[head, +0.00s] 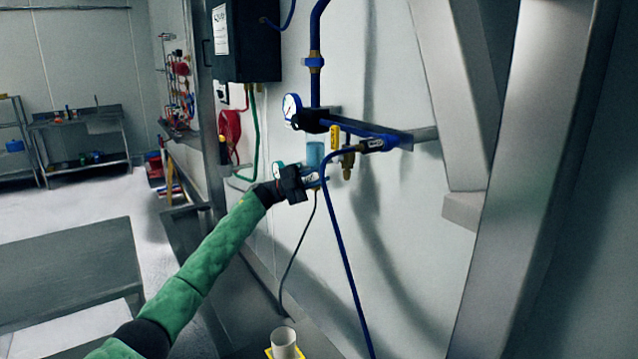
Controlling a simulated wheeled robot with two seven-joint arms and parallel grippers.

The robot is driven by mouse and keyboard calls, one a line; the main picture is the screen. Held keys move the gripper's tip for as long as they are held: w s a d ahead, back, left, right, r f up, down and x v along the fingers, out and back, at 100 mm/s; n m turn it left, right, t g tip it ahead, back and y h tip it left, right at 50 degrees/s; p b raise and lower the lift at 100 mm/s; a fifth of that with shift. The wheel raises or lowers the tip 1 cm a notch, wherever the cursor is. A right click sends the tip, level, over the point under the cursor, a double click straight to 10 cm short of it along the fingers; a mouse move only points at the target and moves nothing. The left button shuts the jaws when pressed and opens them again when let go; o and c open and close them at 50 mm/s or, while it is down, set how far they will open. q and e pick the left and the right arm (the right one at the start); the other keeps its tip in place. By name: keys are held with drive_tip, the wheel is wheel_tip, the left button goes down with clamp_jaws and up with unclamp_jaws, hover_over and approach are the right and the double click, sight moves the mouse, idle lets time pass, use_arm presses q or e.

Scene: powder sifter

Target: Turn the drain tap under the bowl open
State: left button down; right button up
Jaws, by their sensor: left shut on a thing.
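The blue translucent bowl (315,153) hangs under the wall-mounted pipe assembly, near the middle of the head view. My left arm in a green sleeve reaches up to it from the lower left. My left gripper (308,181) is at the lower end of the bowl and is shut on the drain tap there. The dark gripper body hides most of the tap, so how far it is turned cannot be told. A thin dark tube (302,241) runs down from just below the gripper. My right gripper is not in view.
A round gauge (291,106) and blue pipe (315,85) sit above the bowl. A white cup (283,341) stands below. A grey slanted beam (530,170) fills the right.

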sight(308, 179)
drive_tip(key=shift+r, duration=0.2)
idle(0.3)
use_arm(q)
drive_tip(key=c, duration=1.3)
unclamp_jaws()
drive_tip(key=shift+a, duration=0.1)
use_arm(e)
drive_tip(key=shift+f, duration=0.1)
use_arm(q)
drive_tip(key=shift+a+f, duration=0.15)
drive_tip(key=shift+a, duration=0.1)
drive_tip(key=b+v, duration=0.3)
drive_tip(key=v, duration=0.3)
drive_tip(key=shift+a+f, duration=0.3)
drive_tip(key=shift+a, duration=0.25)
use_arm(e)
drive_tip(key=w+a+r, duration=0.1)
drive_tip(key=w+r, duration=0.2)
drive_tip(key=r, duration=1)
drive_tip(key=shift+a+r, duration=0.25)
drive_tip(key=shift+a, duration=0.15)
